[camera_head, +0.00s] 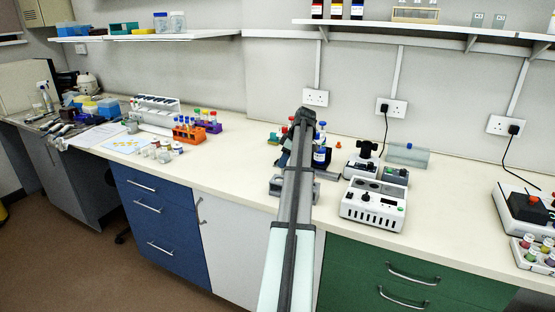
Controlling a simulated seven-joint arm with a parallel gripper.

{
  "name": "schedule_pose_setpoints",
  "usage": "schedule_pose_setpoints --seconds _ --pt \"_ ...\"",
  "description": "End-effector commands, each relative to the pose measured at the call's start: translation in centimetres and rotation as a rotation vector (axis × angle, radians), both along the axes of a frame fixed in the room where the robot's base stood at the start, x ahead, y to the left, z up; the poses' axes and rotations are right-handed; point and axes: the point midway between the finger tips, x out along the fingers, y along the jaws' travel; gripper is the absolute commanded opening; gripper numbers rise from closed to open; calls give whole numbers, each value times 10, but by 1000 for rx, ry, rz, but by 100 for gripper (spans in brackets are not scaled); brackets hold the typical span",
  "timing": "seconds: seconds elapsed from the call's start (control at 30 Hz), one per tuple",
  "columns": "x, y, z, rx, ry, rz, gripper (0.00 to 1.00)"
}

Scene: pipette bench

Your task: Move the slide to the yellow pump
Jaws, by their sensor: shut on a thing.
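My arm (292,215) reaches up from the bottom middle over the bench, and its far end is near the back of the worktop. I cannot make out my gripper; the arm appears to hide it. No slide can be made out. Behind the arm stands a cluster of bottles, among them a blue bottle (320,155) with a white label. Parts of this cluster are hidden by the arm. I cannot pick out a yellow pump; a small yellow container (90,107) is at the far left, too small to identify.
A white instrument (373,203) stands right of the arm, with smaller devices behind it. Orange (188,135) and purple (209,126) tube racks stand left, near several small jars. Another device (526,210) is at the far right. The worktop (235,165) left of the arm is clear.

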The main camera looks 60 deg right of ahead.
Motion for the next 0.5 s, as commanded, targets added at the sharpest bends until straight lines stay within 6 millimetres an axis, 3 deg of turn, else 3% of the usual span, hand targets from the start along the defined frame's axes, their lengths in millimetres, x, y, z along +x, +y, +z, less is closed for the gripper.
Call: schedule_pose_setpoints --seconds 0.2,0.5 --pt "-30 0 0 0 0 -2 0" --pt "-33 0 0 -1 0 -1 0"
